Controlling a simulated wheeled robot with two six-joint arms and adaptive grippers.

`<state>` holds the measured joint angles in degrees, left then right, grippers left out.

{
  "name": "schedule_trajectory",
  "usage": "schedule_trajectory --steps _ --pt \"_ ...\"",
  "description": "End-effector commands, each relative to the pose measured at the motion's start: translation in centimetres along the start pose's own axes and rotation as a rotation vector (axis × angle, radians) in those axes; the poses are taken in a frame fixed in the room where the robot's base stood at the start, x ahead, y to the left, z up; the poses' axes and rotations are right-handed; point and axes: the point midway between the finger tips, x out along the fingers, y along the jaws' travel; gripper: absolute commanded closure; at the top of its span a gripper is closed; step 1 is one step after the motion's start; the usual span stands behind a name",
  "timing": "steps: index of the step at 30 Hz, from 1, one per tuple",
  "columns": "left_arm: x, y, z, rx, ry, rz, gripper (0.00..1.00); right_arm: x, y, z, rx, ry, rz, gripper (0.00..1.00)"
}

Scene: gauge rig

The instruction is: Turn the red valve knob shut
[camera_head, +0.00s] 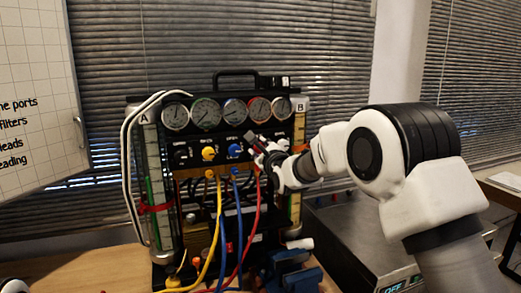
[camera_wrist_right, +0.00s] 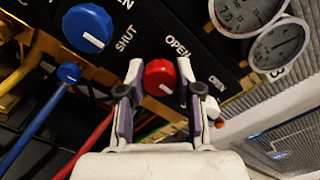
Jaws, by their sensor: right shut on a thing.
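The red valve knob (camera_wrist_right: 159,74) sits on the black panel (camera_wrist_right: 205,58) in the right wrist view, with a white mark on its face. An OPEN label is printed beside it. My right gripper (camera_wrist_right: 161,82) has a finger on each side of the knob and is shut on it. In the head view the right gripper (camera_head: 262,152) reaches the panel from the right and hides the red knob. My left gripper is not in view.
A blue knob (camera_head: 235,150) and a yellow knob (camera_head: 208,154) are left of my right gripper. Several gauges (camera_head: 234,110) line the top. Yellow, blue and red hoses (camera_head: 254,205) hang in front. A grey box (camera_head: 352,235) stands at right.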

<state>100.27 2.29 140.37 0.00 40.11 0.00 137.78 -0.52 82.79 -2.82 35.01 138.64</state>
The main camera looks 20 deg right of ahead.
Motion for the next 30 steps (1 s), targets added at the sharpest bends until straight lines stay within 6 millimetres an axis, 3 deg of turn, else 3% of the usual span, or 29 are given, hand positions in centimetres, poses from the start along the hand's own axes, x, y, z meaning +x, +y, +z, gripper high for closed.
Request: schedule_trajectory --steps 5,6,7,16,20,30 --pt "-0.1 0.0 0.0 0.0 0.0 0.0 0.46 0.0 -0.5 0.5 0.0 -0.009 -0.01 1.0" --pt "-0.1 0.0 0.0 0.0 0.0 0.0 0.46 0.0 -0.5 0.5 0.0 -0.009 -0.009 0.51" --pt "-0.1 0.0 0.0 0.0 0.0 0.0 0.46 0.0 -0.5 0.4 0.0 -0.008 -0.009 0.41" --pt "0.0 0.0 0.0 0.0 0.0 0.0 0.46 0.0 -0.2 0.2 -0.001 -0.003 -0.003 0.4" --pt "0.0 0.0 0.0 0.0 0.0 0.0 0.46 -0.9 -0.2 0.2 -0.001 -0.002 -0.003 0.4" --pt "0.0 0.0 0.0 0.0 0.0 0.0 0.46 -9.0 -0.1 0.2 -0.001 -0.003 -0.003 0.4"
